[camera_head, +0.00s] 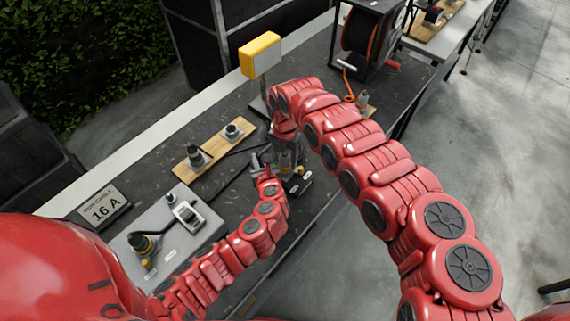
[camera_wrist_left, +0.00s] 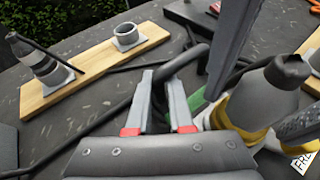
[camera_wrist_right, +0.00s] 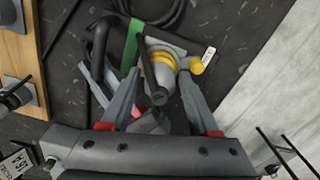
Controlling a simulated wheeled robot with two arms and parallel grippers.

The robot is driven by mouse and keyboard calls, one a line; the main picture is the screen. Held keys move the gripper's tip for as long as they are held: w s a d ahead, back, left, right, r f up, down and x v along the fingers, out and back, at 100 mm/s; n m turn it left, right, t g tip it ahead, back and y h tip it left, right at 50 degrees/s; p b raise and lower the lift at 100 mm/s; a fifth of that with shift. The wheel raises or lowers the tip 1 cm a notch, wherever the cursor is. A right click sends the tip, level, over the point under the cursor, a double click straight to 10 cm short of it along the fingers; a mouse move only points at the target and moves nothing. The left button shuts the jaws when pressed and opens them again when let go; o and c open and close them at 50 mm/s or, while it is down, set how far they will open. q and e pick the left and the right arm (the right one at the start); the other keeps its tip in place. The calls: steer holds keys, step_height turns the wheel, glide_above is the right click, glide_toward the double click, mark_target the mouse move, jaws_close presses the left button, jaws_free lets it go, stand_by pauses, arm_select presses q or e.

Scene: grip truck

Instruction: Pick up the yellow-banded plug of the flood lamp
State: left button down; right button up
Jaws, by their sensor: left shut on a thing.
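The yellow-banded grey plug (camera_head: 286,160) is beneath my right gripper, partly hidden in the head view. It shows between the open fingers of my right gripper (camera_wrist_right: 160,88) in the right wrist view, with its yellow band (camera_wrist_right: 160,60) beyond the fingertips. In the left wrist view the plug (camera_wrist_left: 268,92) stands to the right of my left gripper. My left gripper (camera_wrist_left: 163,80) is shut on a black cable (camera_wrist_left: 192,62), beside the plug. The flood lamp (camera_head: 260,55) with its yellow housing stands at the back of the table. A green strip (camera_wrist_right: 132,42) lies beside the plug.
A wooden board (camera_head: 215,142) with two grey fittings lies left of the grippers. A grey panel (camera_head: 165,240) with a connector and a 16 A sign (camera_head: 104,208) are at the left. A cable reel (camera_head: 368,35) stands at the back right. Black cables cross the table.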

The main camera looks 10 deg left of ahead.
jaws_close()
arm_select(q)
steer(key=shift+r, duration=0.1)
arm_select(e)
step_height(320, 180, up, 10)
steer(key=shift+r, duration=0.1)
stand_by(0.4)
arm_select(q)
steer(key=c, duration=0.7)
jaws_free()
steer(key=shift+c, duration=0.2)
